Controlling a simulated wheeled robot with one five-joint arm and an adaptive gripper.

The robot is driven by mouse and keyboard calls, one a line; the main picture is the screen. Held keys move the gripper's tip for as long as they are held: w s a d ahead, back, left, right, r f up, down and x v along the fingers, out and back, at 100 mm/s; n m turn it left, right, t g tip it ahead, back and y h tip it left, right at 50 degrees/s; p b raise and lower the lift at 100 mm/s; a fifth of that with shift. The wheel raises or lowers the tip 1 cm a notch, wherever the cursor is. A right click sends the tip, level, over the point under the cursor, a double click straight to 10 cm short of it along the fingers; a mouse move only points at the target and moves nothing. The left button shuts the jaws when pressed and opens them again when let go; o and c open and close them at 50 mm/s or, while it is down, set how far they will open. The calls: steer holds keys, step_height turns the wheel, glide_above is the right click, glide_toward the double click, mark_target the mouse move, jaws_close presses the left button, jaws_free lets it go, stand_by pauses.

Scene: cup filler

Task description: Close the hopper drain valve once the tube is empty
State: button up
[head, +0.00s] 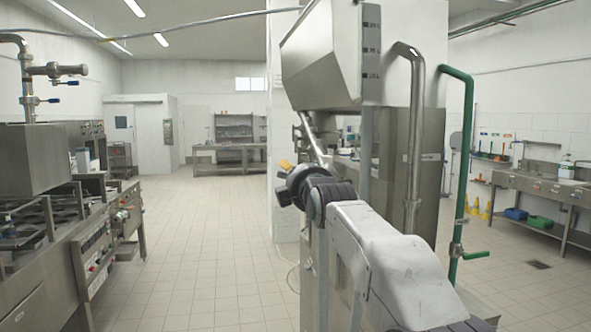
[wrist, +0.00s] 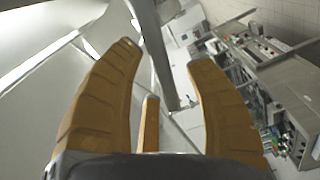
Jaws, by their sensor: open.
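The steel hopper (head: 322,58) stands high at the centre of the head view. A slanted metal tube (head: 316,142) runs down below it, with small fittings beside its upper end. I cannot make out the drain valve's handle or whether the tube is empty. My gripper (head: 286,165) is at the end of my arm, near the tube's lower end and partly hidden by my wrist. In the wrist view my gripper (wrist: 163,52) is open, with tan fingers spread. A grey metal post (wrist: 157,50) shows between and beyond the fingers; contact cannot be told.
A large steel cabinet (head: 425,160) and a vertical steel pipe (head: 415,130) stand right of the hopper. A green pipe (head: 465,165) rises further right. A cooking range (head: 100,245) lines the left. The tiled floor (head: 190,255) between is clear.

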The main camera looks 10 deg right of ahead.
steer(key=shift+w, duration=0.35)
jaws_close()
stand_by(0.5)
